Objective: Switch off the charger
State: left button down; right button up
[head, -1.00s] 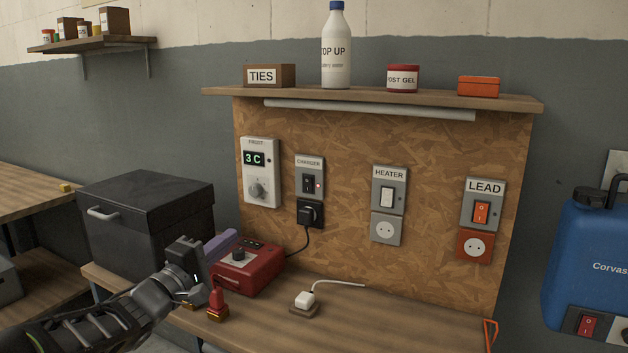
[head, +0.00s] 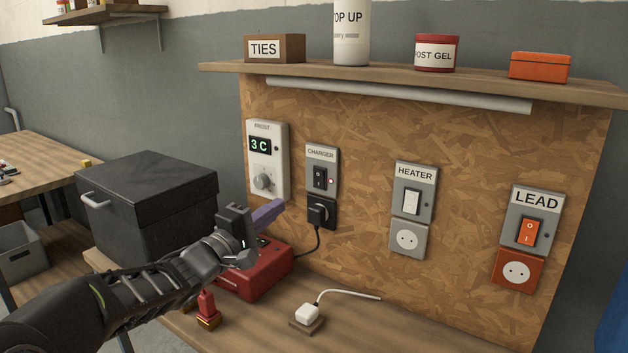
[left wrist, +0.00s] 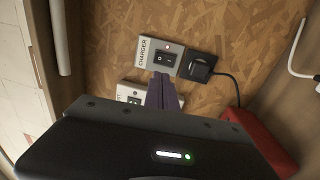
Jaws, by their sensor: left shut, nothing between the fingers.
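The grey CHARGER switch plate (head: 322,172) is on the chipboard panel, with a black rocker switch (head: 320,178) and a small lit red lamp beside it. The plate and rocker also show in the left wrist view (left wrist: 166,58), just beyond my fingertips. A black plug (head: 318,212) sits in the socket below the switch, its cable running down to the red charger box (head: 262,275). My left gripper (head: 278,206) has its purple fingers shut and empty. It points at the panel, left of the plug and lower than the rocker, apart from both. My right gripper is not in view.
The FROST thermostat (head: 266,160) is left of the charger switch; HEATER (head: 412,200) and LEAD (head: 529,232) switches are to the right. A shelf (head: 400,83) with items overhangs the panel. A black box (head: 148,205) stands left; a white plug (head: 307,315) lies on the bench.

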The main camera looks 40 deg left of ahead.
aim_at(320, 174)
pick_arm(q)
jog(key=w, duration=0.4)
jog(key=w+r+p, duration=0.1)
jog(key=w, duration=0.9)
jog(key=shift+a+r, duration=0.15)
jog(key=shift+r, duration=0.15)
jog(key=r+p, duration=0.1)
jog(key=p, duration=0.2)
jog(key=shift+w+r+p, duration=0.1)
jog(key=shift+p, duration=0.2)
jog(key=shift+f+g, duration=0.2)
jog(key=shift+g, duration=0.1)
jog(key=shift+f, duration=0.1)
